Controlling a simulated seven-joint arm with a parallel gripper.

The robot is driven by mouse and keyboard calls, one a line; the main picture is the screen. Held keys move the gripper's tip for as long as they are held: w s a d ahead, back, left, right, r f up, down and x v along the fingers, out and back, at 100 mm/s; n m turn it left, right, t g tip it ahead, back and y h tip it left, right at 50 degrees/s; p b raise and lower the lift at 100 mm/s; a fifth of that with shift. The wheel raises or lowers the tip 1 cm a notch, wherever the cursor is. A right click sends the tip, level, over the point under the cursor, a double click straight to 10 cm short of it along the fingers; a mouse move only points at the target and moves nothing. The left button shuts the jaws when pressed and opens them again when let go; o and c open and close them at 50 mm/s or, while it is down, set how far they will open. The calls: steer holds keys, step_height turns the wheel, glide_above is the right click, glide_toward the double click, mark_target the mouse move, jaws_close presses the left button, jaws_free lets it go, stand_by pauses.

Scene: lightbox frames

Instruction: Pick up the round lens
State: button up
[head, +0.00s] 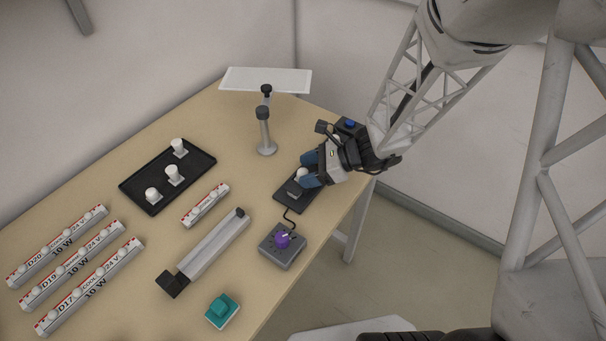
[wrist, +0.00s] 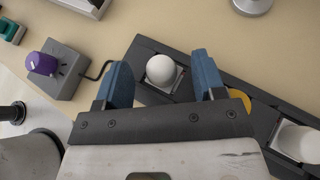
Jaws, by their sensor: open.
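A round white lens (head: 300,174) sits on a square base on a dark fixture (head: 287,200) near the table's right edge. In the wrist view the lens (wrist: 160,69) lies between the two blue fingers, with a visible space on each side. My gripper (head: 306,170) is open around it and empty; its fingers also show in the wrist view (wrist: 161,72). How high the fingertips are over the fixture is hard to tell. Another white piece (wrist: 300,142) stands further along the fixture at the right of the wrist view.
A control box with a purple knob (head: 283,238) is wired to the fixture. A black tray (head: 131,188) holds 3 white pieces. A post stand (head: 264,134), a grey rail (head: 213,245), several labelled light bars (head: 88,285) and a teal block (head: 221,309) stand on the table.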

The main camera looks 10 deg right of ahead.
steer(key=shift+a+f, duration=0.2)
steer(key=shift+a, duration=0.1)
steer(key=shift+c, duration=0.3)
steer(key=c, duration=0.9)
